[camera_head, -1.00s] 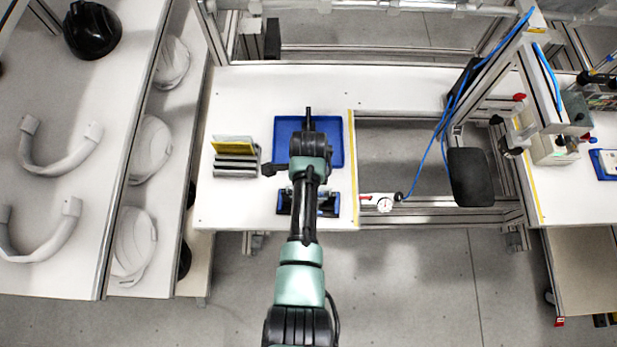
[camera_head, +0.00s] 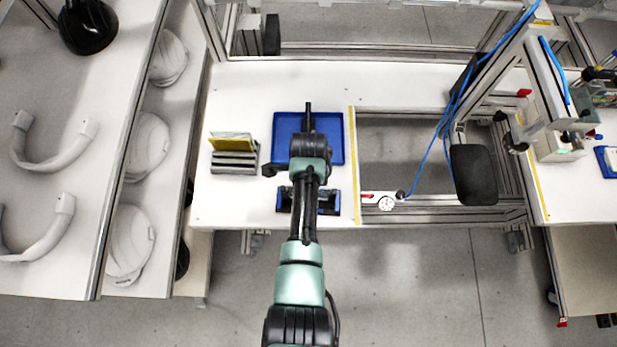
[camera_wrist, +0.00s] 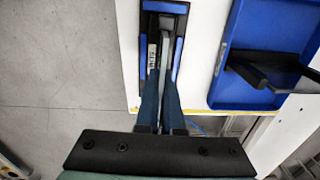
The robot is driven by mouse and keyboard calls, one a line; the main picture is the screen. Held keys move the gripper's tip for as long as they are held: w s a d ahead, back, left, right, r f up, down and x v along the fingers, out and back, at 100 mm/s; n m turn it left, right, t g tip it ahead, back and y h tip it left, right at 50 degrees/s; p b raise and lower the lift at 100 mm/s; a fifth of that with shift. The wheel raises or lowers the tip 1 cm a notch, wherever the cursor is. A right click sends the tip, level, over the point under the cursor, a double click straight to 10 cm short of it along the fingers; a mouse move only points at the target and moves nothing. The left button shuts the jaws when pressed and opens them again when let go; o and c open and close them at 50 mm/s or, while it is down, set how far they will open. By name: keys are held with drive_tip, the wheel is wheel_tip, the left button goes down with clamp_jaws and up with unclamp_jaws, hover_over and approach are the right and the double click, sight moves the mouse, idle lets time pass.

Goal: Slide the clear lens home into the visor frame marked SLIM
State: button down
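My gripper (camera_wrist: 166,75) reaches over a black and blue holder (camera_wrist: 179,45) in the wrist view. Its two long dark fingers lie close together with a narrow gap. A thin pale grey strip shows near their tips, but I cannot tell whether it is the clear lens or whether they grip it. A small white label with dark letters (camera_wrist: 152,56) lies just left of the fingertips; I cannot read it surely. In the head view the holder (camera_head: 329,202) is at the table's front edge, partly hidden by my arm. A dark curved part (camera_wrist: 262,71) lies in the blue tray (camera_wrist: 228,88).
A rack of grey and yellow plates (camera_head: 233,163) stands left of the tray. The table (camera_head: 285,90) is clear behind it. Shelves with helmet shells (camera_head: 128,240) stand at the left.

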drive_tip(key=shift+f+b, duration=0.3)
drive_tip(key=shift+f, duration=0.15)
drive_tip(key=c, duration=1)
unclamp_jaws()
drive_tip(key=shift+r, duration=0.1)
wheel_tip(320, 180, up, 13)
drive_tip(key=shift+f+b, duration=0.1)
drive_tip(key=shift+b, duration=0.35)
